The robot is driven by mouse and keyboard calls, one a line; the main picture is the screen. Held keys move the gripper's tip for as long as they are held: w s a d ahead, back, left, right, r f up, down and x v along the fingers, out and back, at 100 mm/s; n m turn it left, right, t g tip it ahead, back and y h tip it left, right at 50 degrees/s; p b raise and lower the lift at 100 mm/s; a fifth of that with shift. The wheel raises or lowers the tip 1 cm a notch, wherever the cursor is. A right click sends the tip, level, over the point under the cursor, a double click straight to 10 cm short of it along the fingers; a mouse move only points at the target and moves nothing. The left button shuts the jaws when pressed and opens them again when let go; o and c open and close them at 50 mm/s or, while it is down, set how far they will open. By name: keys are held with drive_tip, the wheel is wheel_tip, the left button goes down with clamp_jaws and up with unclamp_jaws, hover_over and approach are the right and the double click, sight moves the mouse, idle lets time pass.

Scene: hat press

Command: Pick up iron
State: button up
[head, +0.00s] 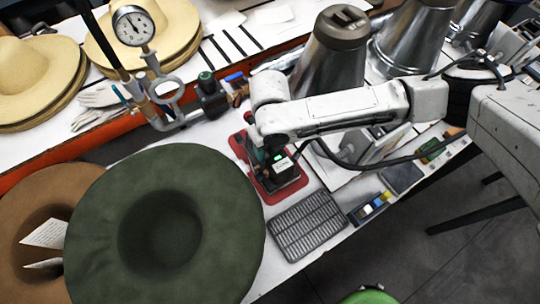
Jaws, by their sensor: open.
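My arm reaches in from the right, and my gripper (275,172) hangs pointing down over a red pad (247,150) on the white table. The gripper is open. Its fingertips are hard to make out against the dark shapes below it. A dark body (289,184) shows low on the pad, right under the gripper. It may be the iron, but it is mostly hidden, and I cannot tell whether the fingers are around it or above it. No other iron shows clearly.
A grey ribbed plate (308,226) lies just in front of the pad. A large green felt hat (190,225) fills the left front. A gauge (133,27) on a stand is behind it. Metal cones (330,60) stand at the back. The table's front edge is close.

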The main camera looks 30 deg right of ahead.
clamp_jaws()
idle(0.5)
drive_tip(key=shift+w+r, duration=0.1)
drive_tip(key=shift+r, duration=0.1)
